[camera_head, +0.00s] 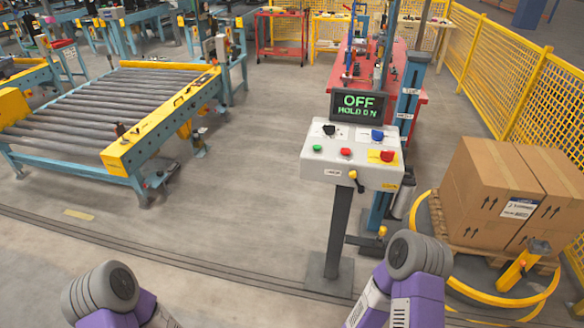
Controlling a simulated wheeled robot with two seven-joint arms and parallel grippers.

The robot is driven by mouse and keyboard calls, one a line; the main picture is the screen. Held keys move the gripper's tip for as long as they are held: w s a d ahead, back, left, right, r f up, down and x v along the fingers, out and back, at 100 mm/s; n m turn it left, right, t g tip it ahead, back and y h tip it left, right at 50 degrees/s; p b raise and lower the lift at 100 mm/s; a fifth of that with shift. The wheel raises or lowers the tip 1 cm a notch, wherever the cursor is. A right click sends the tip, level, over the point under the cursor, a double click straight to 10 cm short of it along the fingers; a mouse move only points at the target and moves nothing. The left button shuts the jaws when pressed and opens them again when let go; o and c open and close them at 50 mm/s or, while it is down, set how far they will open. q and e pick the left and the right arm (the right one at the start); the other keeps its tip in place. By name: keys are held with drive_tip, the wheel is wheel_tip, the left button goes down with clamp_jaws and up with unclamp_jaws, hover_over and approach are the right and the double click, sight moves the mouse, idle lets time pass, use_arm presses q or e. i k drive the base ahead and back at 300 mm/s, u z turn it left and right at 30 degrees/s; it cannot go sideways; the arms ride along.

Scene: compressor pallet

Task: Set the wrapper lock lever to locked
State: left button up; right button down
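A white control box (338,172) stands on a dark post right of centre. Its display (358,105) reads "OFF" and "HOLD ON" in green. The panel has green, red, black and blue controls and a red one on a yellow plate (388,156). A small lever with a yellow knob (353,174) sits at the box's front lower edge. Another yellow-knobbed lever (381,232) sticks out lower, beside the blue mast. Labels are too small to read, so I cannot tell which is the lock lever or its setting. My arm links show at the bottom; neither gripper is in view.
Cardboard boxes (490,190) stand on a pallet inside a yellow ring (492,298) at right. The blue mast (408,95) rises behind the control box. A roller conveyor (105,105) is at left, yellow fencing (515,75) at right. The floor between conveyor and post is clear.

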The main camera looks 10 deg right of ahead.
sight(352, 174)
drive_tip(key=u, duration=0.3)
drive_tip(key=i, duration=0.75)
drive_tip(key=z, duration=0.55)
drive_tip(key=i, duration=0.5)
drive_tip(key=z, duration=0.5)
